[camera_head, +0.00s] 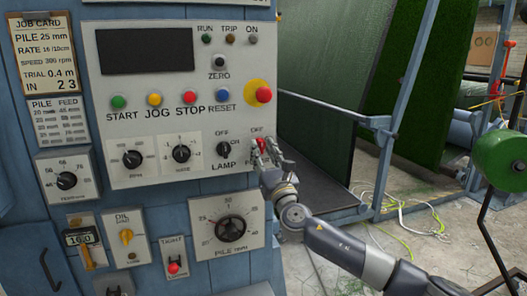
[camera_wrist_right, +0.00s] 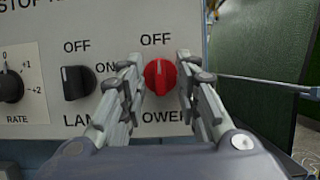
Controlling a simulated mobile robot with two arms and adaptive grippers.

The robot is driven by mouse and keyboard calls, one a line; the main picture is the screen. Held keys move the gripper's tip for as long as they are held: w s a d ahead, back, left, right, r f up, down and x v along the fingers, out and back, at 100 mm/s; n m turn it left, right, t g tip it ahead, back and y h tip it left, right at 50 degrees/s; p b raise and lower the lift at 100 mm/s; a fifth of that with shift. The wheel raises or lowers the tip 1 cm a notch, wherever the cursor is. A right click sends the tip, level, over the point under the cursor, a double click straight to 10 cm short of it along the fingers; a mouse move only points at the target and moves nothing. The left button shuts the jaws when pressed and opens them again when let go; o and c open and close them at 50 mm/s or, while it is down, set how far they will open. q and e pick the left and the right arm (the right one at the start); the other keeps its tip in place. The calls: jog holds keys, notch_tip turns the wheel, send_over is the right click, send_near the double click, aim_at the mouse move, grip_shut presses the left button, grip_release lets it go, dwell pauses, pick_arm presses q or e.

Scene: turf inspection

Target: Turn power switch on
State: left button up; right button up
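The power switch (camera_wrist_right: 160,77) is a red rotary knob on the pale control panel (camera_head: 215,110), with "OFF" printed above it and "OWER" showing below. Its pointer stands upright, toward "OFF". In the head view the red knob (camera_head: 262,144) is partly hidden by my right gripper (camera_head: 268,158). In the wrist view my right gripper (camera_wrist_right: 158,88) is open, with one finger on each side of the knob and gaps showing between. I cannot tell how deep the fingertips reach. The "ON" label of this switch is hidden. My left gripper is not in view.
The black lamp knob (camera_wrist_right: 76,82) is just left of the left finger. A red stop button (camera_head: 263,95) in a yellow ring is above. A pile-height dial (camera_head: 230,228) is below. Green turf (camera_head: 325,80) and a blue frame (camera_head: 400,90) stand to the right.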

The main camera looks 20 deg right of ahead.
jog(key=shift+c, duration=0.2)
grip_shut()
